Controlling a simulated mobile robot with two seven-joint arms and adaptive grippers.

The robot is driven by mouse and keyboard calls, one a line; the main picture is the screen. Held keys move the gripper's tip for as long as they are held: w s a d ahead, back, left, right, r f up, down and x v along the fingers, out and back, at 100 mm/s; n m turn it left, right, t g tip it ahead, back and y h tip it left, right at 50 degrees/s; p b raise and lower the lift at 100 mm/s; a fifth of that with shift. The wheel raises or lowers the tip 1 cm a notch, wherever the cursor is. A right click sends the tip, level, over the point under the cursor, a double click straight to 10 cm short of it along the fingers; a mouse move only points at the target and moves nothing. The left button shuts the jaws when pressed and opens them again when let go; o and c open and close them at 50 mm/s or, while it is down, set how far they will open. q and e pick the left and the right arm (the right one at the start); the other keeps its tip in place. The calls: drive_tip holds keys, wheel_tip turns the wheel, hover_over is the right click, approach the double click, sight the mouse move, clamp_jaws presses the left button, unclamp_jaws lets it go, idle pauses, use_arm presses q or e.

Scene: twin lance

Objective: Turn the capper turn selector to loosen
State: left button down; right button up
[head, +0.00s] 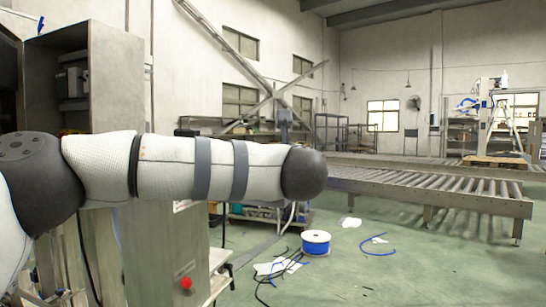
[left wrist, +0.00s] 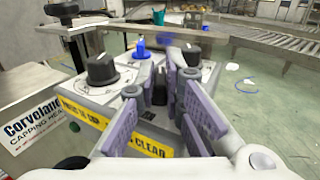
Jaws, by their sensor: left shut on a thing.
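In the left wrist view, the capping head panel (left wrist: 82,103) is a grey box with a printed front and yellow labels. A black knob (left wrist: 101,70) with a dial plate stands at its left, and another black knob (left wrist: 190,56) stands behind the right finger. My left gripper (left wrist: 161,82) has its purple-padded fingers on either side of a small dark knob-like piece (left wrist: 159,92) and is shut on it. The fingers hide most of this piece, and I cannot read which setting it points to. My right gripper is not in view.
In the head view, a grey cabinet with a red button (head: 186,283) stands below my left arm. A roller conveyor (head: 430,188) stands at the right.

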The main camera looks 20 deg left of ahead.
use_arm(q)
drive_tip(key=m+h, duration=0.1)
drive_tip(key=h, duration=0.1)
drive_tip(key=m+t+h, duration=0.1)
drive_tip(key=m+h, duration=0.1)
drive_tip(key=h, duration=0.1)
drive_tip(key=a+m+h, duration=0.1)
drive_tip(key=m+h, duration=0.1)
drive_tip(key=shift+s+t+h+p, duration=0.15)
drive_tip(key=shift+t+h+p, duration=0.25)
drive_tip(key=m+h, duration=0.2)
drive_tip(key=h, duration=0.2)
drive_tip(key=shift+a+r+m+p, duration=0.1)
drive_tip(key=shift+a+m+p, duration=0.05)
drive_tip(key=shift+m+p, duration=0.2)
drive_tip(key=m+g+h, duration=0.1)
drive_tip(key=h, duration=0.1)
drive_tip(key=m+h+p, duration=0.1)
drive_tip(key=shift+a+r+m+g+h, duration=0.1)
drive_tip(key=shift+r+m+g+h, duration=0.05)
drive_tip(key=shift+m+g+h, duration=0.25)
drive_tip(key=shift+m+g+h+p, duration=0.45)
drive_tip(key=shift+m+g+h, duration=0.1)
drive_tip(key=shift+h, duration=0.35)
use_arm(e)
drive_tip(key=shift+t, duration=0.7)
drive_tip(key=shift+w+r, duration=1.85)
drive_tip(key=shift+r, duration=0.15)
use_arm(q)
drive_tip(key=shift+f, duration=0.25)
